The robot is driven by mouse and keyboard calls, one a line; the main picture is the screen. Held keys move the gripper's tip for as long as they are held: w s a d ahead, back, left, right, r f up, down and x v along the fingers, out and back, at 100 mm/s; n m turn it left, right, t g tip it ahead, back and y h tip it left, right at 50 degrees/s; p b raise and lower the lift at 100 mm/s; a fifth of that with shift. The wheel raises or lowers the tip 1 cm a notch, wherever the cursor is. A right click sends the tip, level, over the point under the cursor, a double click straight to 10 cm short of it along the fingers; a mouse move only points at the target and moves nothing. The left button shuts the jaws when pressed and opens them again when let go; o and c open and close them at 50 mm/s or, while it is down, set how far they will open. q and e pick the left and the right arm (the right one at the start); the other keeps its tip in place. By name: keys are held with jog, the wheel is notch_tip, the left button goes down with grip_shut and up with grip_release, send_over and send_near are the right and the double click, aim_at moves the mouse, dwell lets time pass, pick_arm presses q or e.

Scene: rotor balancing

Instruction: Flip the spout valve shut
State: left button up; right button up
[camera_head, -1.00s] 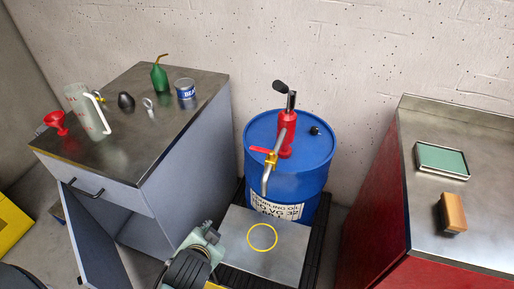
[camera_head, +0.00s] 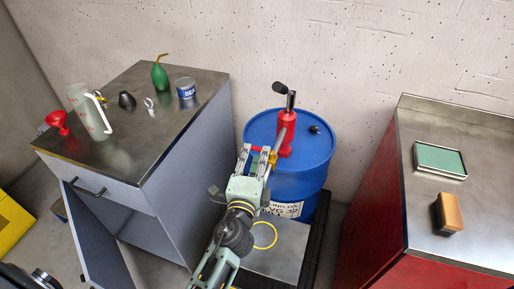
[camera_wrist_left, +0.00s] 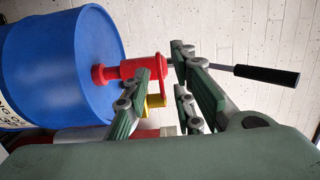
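The spout valve is a brass-yellow body (camera_head: 272,158) on the grey spout of the red hand pump (camera_head: 287,132), which stands on the blue drum (camera_head: 318,165). Its red lever (camera_head: 256,149) shows in part between my left fingers and points left from the valve. My left gripper (camera_head: 255,152) is open in front of the valve, one finger to each side of the lever. In the left wrist view, the fingers (camera_wrist_left: 160,78) stand apart with the yellow valve (camera_wrist_left: 155,101) behind them; contact cannot be told. My arm hides the spout's lower end.
A grey cabinet (camera_head: 185,140) with a jug, funnel, oil can and tin stands left, its door open. A red cabinet (camera_head: 370,220) with a green pad and brush stands right. The pump handle (camera_head: 281,88) rises above the drum. A metal plate (camera_head: 285,262) lies in front.

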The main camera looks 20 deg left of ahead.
aim_at(257, 150)
pick_arm(q)
jog(key=shift+w+a, duration=0.2)
jog(key=shift+w, duration=1.4)
jog(key=shift+c, duration=0.2)
grip_shut()
